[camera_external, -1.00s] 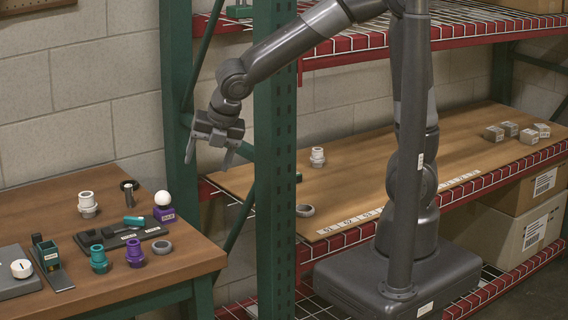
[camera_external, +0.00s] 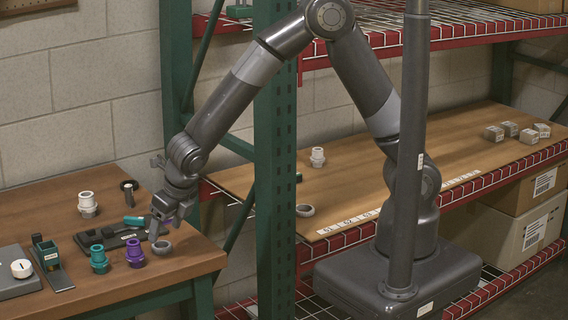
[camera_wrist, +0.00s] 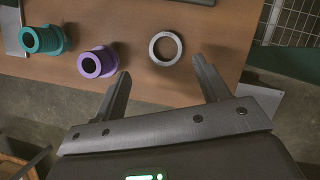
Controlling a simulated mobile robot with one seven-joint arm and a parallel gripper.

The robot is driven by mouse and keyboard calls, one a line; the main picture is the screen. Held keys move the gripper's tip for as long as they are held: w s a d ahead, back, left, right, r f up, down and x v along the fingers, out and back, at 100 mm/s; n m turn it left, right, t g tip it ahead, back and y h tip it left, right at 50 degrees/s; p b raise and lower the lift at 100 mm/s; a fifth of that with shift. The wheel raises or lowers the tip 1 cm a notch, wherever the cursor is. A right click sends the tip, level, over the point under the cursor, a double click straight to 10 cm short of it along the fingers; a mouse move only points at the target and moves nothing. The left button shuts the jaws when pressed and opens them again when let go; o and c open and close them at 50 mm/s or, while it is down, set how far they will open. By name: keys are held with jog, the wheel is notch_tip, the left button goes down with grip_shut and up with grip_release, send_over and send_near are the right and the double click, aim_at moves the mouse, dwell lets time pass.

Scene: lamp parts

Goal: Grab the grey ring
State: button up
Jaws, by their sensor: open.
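The grey ring (camera_external: 162,247) lies flat on the wooden table near its right front corner. In the wrist view the grey ring (camera_wrist: 166,48) shows whole, ahead of my fingertips and between their lines, a little right of the middle. My gripper (camera_external: 160,228) is low over the table, close to the ring, in the external view. In the wrist view my gripper (camera_wrist: 161,70) is open with nothing between its fingers. Whether the fingers touch anything is not clear.
A purple part (camera_wrist: 98,62) stands just left of the ring, with a teal part (camera_wrist: 45,40) beyond it. A black tray (camera_external: 118,238) lies behind them. The table's front edge (camera_wrist: 140,98) runs close to the ring. A green shelf post (camera_external: 275,180) stands to the right.

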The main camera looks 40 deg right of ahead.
jog(key=x, duration=0.5)
jog(key=shift+w+d, duration=0.25)
jog(key=shift+d, duration=0.1)
jog(key=c, duration=1.1)
jog(key=shift+o, duration=0.2)
